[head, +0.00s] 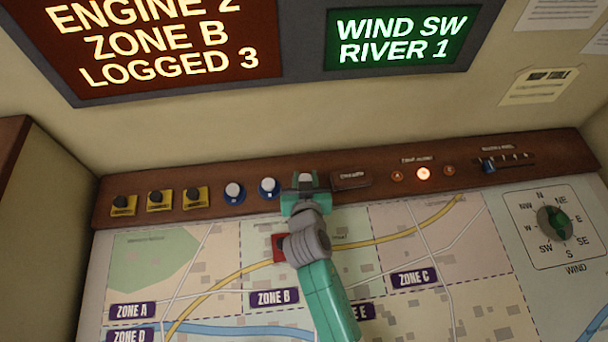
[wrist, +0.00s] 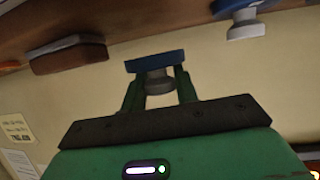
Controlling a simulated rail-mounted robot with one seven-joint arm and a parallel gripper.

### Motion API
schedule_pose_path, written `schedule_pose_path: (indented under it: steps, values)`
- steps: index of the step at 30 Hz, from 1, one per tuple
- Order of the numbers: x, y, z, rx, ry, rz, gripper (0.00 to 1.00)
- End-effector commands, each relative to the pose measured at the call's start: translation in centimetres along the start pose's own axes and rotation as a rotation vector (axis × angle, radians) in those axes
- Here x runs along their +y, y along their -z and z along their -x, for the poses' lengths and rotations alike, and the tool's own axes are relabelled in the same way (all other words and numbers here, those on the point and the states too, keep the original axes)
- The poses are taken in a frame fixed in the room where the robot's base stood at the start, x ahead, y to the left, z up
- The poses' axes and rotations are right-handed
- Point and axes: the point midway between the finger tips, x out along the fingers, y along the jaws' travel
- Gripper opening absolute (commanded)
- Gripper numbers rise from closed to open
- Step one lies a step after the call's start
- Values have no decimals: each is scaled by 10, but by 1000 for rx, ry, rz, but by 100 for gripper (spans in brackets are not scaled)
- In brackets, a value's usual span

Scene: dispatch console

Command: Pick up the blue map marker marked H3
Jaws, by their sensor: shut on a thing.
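My gripper (head: 305,186) is over the brown ledge at the back of the console, to the right of two blue markers. In the wrist view its two fingers (wrist: 159,92) are shut on the grey knob of a blue marker (wrist: 155,63). Wall shows between this marker's blue base and the ledge, so it looks clear of the ledge. In the head view the gripper mostly hides it. Two other blue markers with pale knobs stand on the ledge, one (head: 234,194) farther left and one (head: 269,189) close to the gripper. No H3 label is readable.
Several yellow markers with black knobs (head: 158,201) stand at the ledge's left. A brown block (head: 350,180), a lit round button (head: 423,173) and a slider (head: 489,166) are to the right. A red piece (head: 279,249) is on the map (head: 480,270) beside my arm.

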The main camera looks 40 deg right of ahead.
Motion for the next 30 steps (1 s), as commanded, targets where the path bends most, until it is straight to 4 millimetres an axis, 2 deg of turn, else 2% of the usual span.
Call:
schedule_pose_path:
  steps: [9, 15, 21, 30]
  values:
    - [16, -28, 84, -3, 0, 1, 7]
    - [24, -39, 121, -1, -1, 1, 7]
    - [26, -42, 134, 0, 0, 0, 7]
    - [26, -42, 134, 1, 0, 0, 7]
